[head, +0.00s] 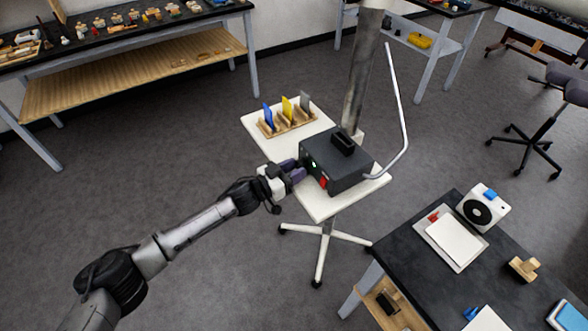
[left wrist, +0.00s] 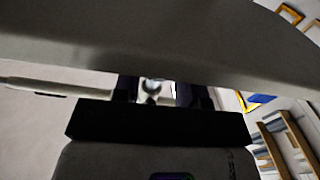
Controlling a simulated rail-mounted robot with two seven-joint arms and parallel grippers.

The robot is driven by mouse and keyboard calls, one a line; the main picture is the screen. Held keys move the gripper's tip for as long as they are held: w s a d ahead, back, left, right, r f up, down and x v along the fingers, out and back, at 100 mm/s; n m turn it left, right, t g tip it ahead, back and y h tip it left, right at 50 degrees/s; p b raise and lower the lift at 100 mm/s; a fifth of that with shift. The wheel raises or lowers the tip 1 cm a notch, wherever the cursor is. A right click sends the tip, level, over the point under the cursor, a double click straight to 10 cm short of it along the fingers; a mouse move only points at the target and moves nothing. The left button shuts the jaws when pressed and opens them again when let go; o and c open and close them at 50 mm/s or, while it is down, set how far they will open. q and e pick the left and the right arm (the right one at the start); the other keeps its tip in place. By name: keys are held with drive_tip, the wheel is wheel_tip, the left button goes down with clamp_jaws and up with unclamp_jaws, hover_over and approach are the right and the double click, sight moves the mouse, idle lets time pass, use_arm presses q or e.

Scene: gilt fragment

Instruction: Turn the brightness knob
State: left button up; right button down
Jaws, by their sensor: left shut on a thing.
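A dark box (head: 338,167) with a handle on top, a small green light and a red switch (head: 323,182) stands on a small white stand table. My left gripper (head: 297,170) reaches in from the left, its fingers against the box's front face, left of the red switch. It is shut on what appears to be the brightness knob, which the fingers hide in the head view. In the left wrist view the dark fingers (left wrist: 157,88) flank a small, pale round part (left wrist: 153,87). The knob's angle cannot be told. My right gripper is not in view.
A wooden rack (head: 288,125) with blue, yellow and grey plates stands behind the box on the white stand (head: 318,207). A bent pale rod (head: 402,100) rises right of the box. A dark-topped table (head: 420,265) stands at lower right. The floor at left is clear.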

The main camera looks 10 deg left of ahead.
use_arm(q)
drive_tip(key=shift+m, duration=0.7)
drive_tip(key=o, duration=0.9)
drive_tip(key=p+v, duration=0.2)
drive_tip(key=v, duration=1.1)
drive_tip(key=shift+s+a+f+p, duration=0.1)
drive_tip(key=shift+s+a+p, duration=0.2)
drive_tip(key=shift+p, duration=0.05)
